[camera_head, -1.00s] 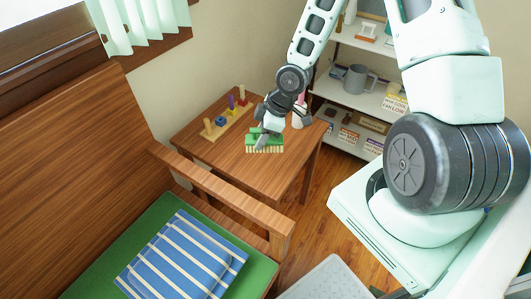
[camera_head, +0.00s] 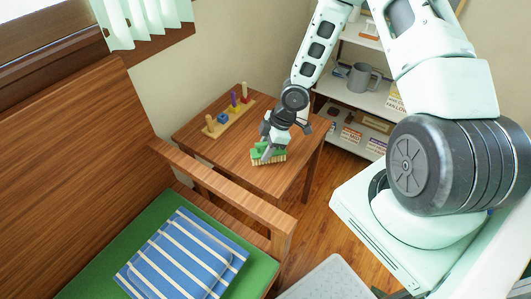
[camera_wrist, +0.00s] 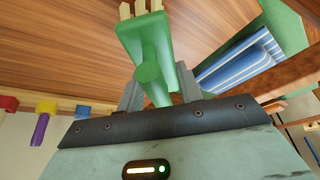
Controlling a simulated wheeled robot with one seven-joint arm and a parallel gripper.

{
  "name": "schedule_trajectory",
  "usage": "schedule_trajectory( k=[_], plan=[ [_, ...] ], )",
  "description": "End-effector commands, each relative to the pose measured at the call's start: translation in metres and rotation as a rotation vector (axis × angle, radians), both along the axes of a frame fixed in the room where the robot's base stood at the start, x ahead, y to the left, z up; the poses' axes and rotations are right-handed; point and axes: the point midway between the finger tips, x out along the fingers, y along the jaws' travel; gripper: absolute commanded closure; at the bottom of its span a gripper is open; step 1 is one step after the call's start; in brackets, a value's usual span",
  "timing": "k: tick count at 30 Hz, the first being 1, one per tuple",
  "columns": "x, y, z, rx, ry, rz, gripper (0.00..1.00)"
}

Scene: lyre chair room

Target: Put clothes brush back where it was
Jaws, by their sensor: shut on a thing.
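The clothes brush has a green back and pale bristles. In the head view the clothes brush (camera_head: 268,158) is at the front right part of the small wooden table (camera_head: 225,150), bristles down. I cannot tell whether the bristles touch the tabletop. My gripper (camera_head: 268,147) is shut on the brush from above. In the wrist view the green brush (camera_wrist: 150,62) is between my gripper's two grey fingers (camera_wrist: 158,92), with a few bristle tufts at the top edge.
A wooden peg toy (camera_head: 228,119) stands at the back of the table. A wooden bench (camera_head: 230,198) with a green seat and a folded blue striped cloth (camera_head: 182,258) is in front. White shelves (camera_head: 355,92) with a grey mug (camera_head: 362,76) stand behind right.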

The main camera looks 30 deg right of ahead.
Motion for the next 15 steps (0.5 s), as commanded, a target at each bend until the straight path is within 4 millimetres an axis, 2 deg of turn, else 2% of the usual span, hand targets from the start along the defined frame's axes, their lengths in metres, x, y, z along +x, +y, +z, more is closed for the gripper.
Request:
schedule_trajectory(
  k=[2, 13, 14, 15],
  plan=[
    [0.0002, 0.0002, -0.0114, -0.002, 0.0, 0.002, 0.89],
    [0.0003, -0.0004, -0.0144, -0.001, -0.001, 0.001, 0.89],
    [0.0003, -0.0005, -0.0138, -0.001, -0.001, 0.001, 0.59],
    [0.0003, -0.0005, -0.0134, -0.001, -0.001, 0.001, 0.48]
  ],
)
